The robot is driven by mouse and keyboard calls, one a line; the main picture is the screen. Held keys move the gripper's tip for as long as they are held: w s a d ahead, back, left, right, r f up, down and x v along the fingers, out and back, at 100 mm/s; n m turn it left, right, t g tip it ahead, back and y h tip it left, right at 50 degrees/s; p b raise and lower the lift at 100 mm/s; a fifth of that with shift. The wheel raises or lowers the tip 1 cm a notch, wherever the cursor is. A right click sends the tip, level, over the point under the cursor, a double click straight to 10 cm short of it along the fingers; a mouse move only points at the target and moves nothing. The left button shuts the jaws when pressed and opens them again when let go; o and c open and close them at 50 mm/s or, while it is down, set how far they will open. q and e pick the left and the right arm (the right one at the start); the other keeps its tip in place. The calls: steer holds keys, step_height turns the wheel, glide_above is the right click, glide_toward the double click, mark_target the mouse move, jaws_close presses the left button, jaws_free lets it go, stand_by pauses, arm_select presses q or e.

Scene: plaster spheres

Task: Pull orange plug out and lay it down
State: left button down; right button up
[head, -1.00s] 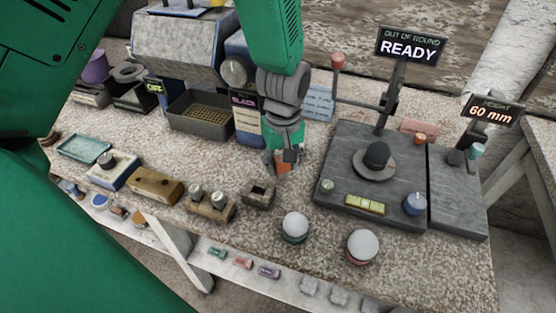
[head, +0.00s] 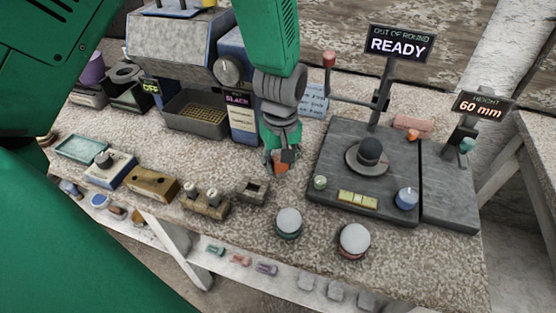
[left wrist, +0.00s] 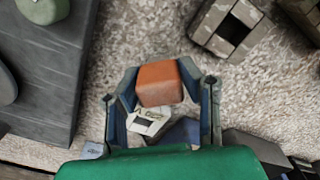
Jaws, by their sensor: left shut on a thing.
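The orange plug (head: 281,168) is held between the fingertips of my left gripper (head: 280,159), behind and to the right of a small block with a dark square hole (head: 254,188). In the left wrist view the orange plug (left wrist: 160,84) sits between the two fingers, apart from the holed block (left wrist: 230,30). My left gripper (left wrist: 161,95) is shut on it. The plug's underside is hidden, so I cannot tell whether it touches the table. My right gripper is not in view.
Two white-topped domes (head: 288,222) (head: 354,240) stand at the front. A dark gauge platform (head: 330,160) with a dark hat-shaped piece (head: 369,152) is at right. A wooden block with two knobs (head: 206,203) stands left of the holed block.

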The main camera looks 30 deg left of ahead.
mark_target(276, 156)
arm_select(q)
steer(key=shift+f, duration=0.2)
steer(key=shift+a+f, duration=0.3)
steer(key=shift+a, duration=0.15)
steer(key=c, duration=1)
jaws_free()
steer(key=shift+a, duration=0.3)
steer(key=shift+d+r, duration=0.1)
steer(key=shift+d, duration=0.6)
steer(key=shift+a+r, duration=0.15)
steer(key=shift+a, duration=0.15)
steer(key=shift+a+r+p, duration=0.3)
steer(key=shift+r+p, duration=0.35)
steer(key=shift+p, duration=0.35)
steer(key=shift+d+r+p, duration=0.25)
steer(key=shift+r+p, duration=0.35)
steer(key=shift+d+r+p, duration=0.2)
steer(key=shift+r+p, duration=0.4)
steer(key=shift+a, duration=0.1)
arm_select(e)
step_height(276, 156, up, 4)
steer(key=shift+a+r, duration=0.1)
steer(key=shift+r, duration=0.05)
arm_select(q)
steer(key=shift+a+f, duration=0.15)
steer(key=shift+a, duration=0.1)
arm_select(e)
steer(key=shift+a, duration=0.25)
